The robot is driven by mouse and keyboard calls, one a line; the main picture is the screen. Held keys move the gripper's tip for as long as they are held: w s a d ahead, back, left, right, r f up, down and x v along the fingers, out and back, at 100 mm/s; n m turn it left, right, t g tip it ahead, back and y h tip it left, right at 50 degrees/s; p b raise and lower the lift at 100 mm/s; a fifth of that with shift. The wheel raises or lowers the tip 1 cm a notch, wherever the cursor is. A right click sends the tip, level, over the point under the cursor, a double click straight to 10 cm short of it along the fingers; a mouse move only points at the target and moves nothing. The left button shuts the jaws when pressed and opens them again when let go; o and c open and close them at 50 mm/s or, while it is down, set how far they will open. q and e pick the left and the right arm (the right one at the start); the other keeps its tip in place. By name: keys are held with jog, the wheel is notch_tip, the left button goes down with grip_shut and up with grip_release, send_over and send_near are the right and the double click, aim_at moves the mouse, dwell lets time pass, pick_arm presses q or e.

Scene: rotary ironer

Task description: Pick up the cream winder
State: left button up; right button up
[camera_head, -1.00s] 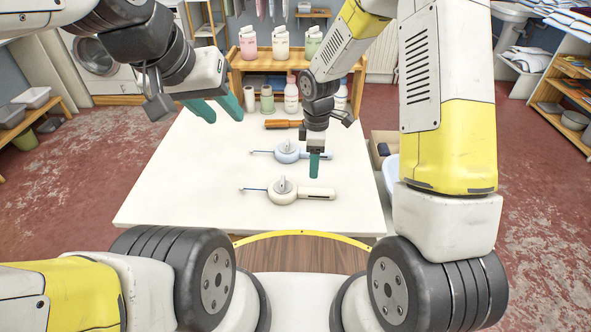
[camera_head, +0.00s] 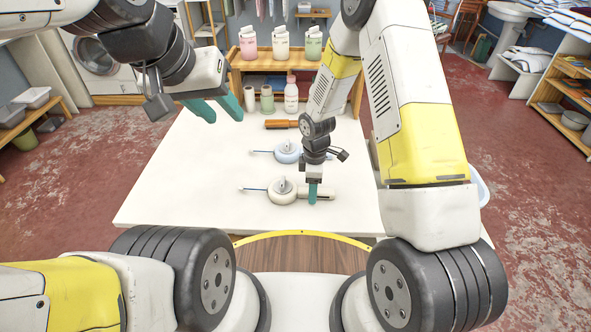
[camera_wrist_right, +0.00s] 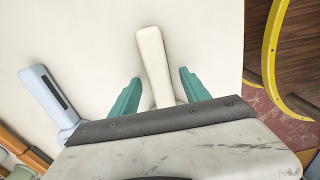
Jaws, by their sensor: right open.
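The cream winder (camera_head: 283,190) lies on the white table, its round body at left and its handle pointing right. My right gripper (camera_head: 313,198) is down at that handle. In the right wrist view the cream handle (camera_wrist_right: 154,62) lies between the two open teal fingers of the right gripper (camera_wrist_right: 156,90), with a gap on each side. The rest of the winder is hidden there behind the gripper body. A pale blue winder (camera_head: 287,152) lies just behind the cream one; its handle (camera_wrist_right: 47,96) shows at left in the wrist view. My left gripper (camera_head: 216,108) is open and empty above the table's far left.
A tool with an orange-brown handle (camera_head: 281,124) lies behind the blue winder. Bottles (camera_head: 291,95) and a wooden shelf (camera_head: 278,64) with several cartons stand at the table's back. The white table (camera_head: 190,190) is clear at left.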

grip_shut()
jog(key=shift+r, duration=0.1)
notch_tip(320, 180, up, 10)
dwell(0.6)
notch_tip(320, 180, down, 7)
jog(key=shift+f, duration=0.1)
dwell(0.5)
jog(key=shift+f, duration=1.3)
